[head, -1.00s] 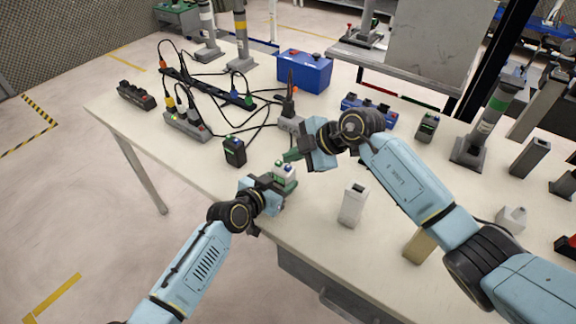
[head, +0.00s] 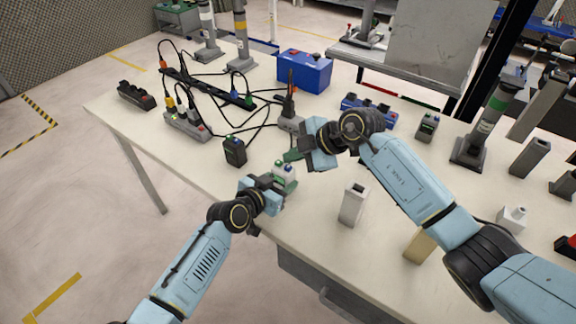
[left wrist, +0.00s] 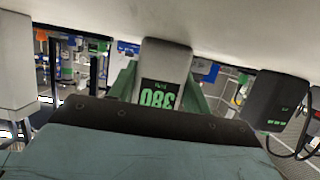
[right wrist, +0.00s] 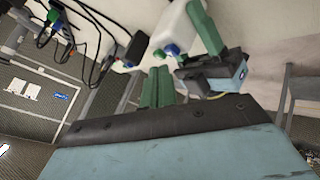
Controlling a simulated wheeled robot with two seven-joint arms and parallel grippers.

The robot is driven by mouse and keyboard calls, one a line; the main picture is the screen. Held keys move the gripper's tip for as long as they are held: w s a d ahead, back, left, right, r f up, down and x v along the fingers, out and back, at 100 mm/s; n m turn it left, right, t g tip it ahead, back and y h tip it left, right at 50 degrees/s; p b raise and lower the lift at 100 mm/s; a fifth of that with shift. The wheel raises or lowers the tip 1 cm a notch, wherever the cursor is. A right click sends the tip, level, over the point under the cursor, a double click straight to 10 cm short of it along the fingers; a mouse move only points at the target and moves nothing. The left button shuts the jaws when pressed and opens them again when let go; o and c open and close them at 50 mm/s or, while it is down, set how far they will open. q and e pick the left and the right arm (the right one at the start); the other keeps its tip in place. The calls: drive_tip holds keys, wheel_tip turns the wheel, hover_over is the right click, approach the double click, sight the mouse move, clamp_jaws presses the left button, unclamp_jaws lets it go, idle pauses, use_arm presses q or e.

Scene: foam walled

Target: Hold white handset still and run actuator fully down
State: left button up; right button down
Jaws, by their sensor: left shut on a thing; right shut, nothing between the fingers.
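The white handset (head: 284,175), with a blue and a green button on its end, is near the table's front edge. My left gripper (head: 275,183) is shut on it. The left wrist view shows the handset (left wrist: 160,75) between the green fingers, with green digits on its dark display. In the right wrist view the handset (right wrist: 172,28) has its buttons facing my right gripper (right wrist: 158,88). My right gripper (head: 293,155) is shut and empty, just beyond the handset, apart from the buttons. Banded lift columns (head: 241,40) stand at the back left; which one the handset drives cannot be told.
A black handset (head: 234,150) stands left of the grippers. Power strips (head: 187,126) and loose cables lie behind it. A blue box (head: 305,70) is at the back. A whitish upright holder (head: 353,203) stands to the right. Another column (head: 490,120) with a green band is at far right.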

drive_tip(key=shift+f, duration=0.1)
drive_tip(key=shift+f, duration=0.35)
drive_tip(key=shift+f, duration=0.55)
idle(1.8)
drive_tip(key=shift+r, duration=0.15)
idle(1.7)
drive_tip(key=shift+r, duration=0.85)
wheel_tip(320, 180, up, 5)
idle(0.3)
idle(0.5)
